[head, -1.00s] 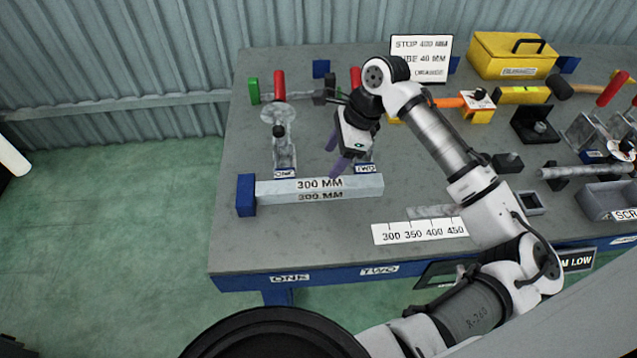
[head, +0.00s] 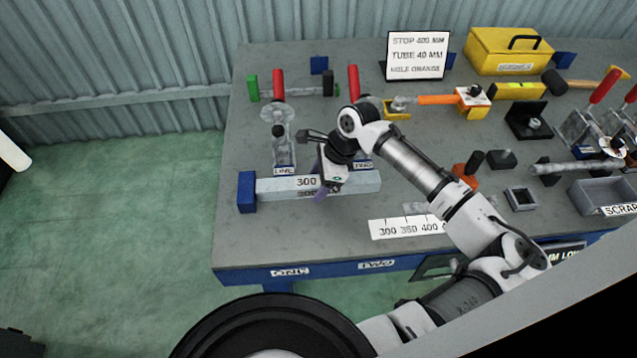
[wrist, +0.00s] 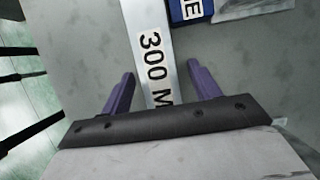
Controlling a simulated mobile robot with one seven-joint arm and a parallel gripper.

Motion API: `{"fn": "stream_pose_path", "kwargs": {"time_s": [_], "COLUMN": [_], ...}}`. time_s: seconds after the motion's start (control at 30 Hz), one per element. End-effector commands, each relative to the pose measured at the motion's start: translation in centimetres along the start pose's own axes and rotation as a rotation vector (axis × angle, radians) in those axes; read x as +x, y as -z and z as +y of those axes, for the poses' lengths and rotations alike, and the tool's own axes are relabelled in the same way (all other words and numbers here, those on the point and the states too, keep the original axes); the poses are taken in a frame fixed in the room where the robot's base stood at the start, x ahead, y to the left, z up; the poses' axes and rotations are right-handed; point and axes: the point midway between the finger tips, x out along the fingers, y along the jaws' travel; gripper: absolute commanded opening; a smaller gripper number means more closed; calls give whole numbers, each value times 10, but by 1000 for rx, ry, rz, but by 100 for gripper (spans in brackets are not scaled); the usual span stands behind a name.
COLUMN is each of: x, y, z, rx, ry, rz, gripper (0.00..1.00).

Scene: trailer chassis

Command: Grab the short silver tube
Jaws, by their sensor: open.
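A silver square tube (head: 274,187) labelled 300 MM lies lengthwise near the left front of the bench, its left end by a blue block (head: 246,192). My gripper (head: 322,192) is open over the tube's middle and hides part of its label. In the wrist view, the tube (wrist: 142,22) runs between the two purple fingers of my gripper (wrist: 160,90), with a gap on both sides. The fingers are not closed on it. I cannot tell how far their tips are above or beside the tube.
Clamps with red handles (head: 278,84) stand behind the tube. A ruler strip (head: 405,228) lies to its right in front. A sign (head: 417,55) and yellow toolbox (head: 507,50) are at the back. A grey scrap bin (head: 600,196) is at the right.

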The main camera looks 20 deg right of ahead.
Motion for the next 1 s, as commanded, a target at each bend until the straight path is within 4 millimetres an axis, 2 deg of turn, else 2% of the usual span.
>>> {"fn": "stream_pose_path", "kwargs": {"time_s": [0.07,0.5,0.87,1.0], "x": [0,0,-3,-10], "y": [0,0,-1,-4], "z": [0,0,0,-1], "rx": [0,0,0,-1], "ry": [0,0,2,3], "rz": [0,0,-1,0], "gripper": [59,2,0,0]}}
